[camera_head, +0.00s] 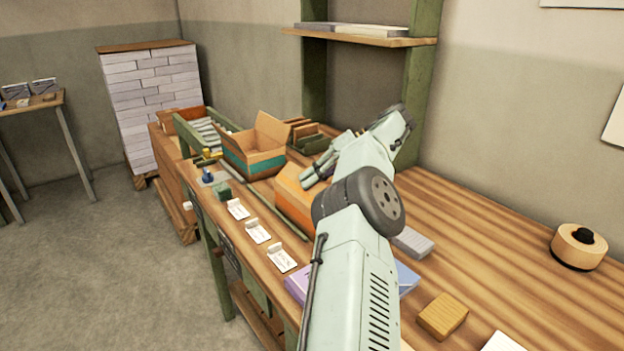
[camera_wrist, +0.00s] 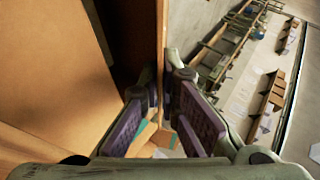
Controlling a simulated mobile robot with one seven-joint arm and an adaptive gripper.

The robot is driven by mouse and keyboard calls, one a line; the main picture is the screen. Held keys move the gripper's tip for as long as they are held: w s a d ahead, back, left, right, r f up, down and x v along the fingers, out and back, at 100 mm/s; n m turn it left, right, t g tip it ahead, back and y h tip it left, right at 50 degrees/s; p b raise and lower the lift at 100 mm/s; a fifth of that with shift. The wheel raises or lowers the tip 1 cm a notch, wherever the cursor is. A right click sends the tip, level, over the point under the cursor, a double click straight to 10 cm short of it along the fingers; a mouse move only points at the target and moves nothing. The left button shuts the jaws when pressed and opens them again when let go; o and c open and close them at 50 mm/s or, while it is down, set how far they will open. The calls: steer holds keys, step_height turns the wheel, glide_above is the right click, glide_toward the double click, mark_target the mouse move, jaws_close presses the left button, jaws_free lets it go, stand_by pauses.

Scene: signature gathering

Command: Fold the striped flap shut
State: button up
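An open cardboard box with a teal band (camera_head: 253,160) stands on the workbench with flaps raised. No stripes can be made out on any flap. My gripper (camera_head: 312,172) is over the bench, right of that box and close to an orange box (camera_head: 297,198), partly hidden by my arm. In the wrist view, my gripper's two dark-padded fingers (camera_wrist: 163,125) are apart, with a gap between them. A large tan panel (camera_wrist: 50,70) fills the left of that view. A thin upright brown edge (camera_wrist: 160,40) stands just beyond the fingers; whether they touch it is unclear.
The workbench (camera_head: 480,230) holds white cards (camera_head: 257,232) along its front edge, a wooden block (camera_head: 442,316), a grey block (camera_head: 412,242) and a round wooden item (camera_head: 578,247). A shelf (camera_head: 360,36) stands behind. The right bench area is mostly clear.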

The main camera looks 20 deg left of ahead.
steer(key=o, duration=0.4)
stand_by(0.4)
